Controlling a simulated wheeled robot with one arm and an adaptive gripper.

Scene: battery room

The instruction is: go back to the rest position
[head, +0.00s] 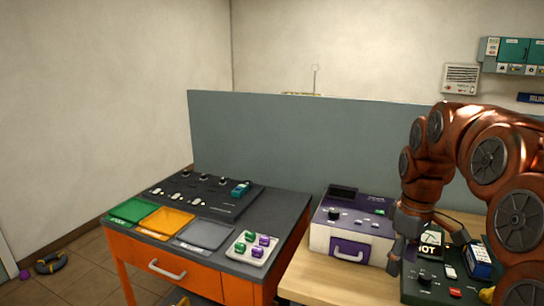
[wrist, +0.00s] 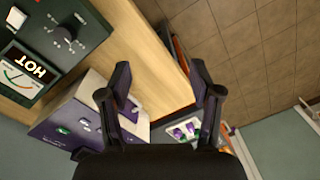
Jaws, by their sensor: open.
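My gripper (head: 402,250) hangs from my copper-coloured arm at the right of the head view. It is between the purple-and-white device (head: 352,228) and the dark green panel (head: 432,285), and the arm hides part of that panel. In the wrist view my gripper (wrist: 160,76) has its two black fingers spread apart with nothing between them. The wooden bench top (wrist: 165,82) and the device (wrist: 85,115) show behind the fingers.
An orange cart (head: 190,264) carries green, orange and grey trays, a switch panel and a white tray (head: 251,259) of green and purple pieces. A grey partition (head: 290,140) stands behind. A HOT meter (wrist: 28,72) is on the green panel. Floor at left is mostly clear.

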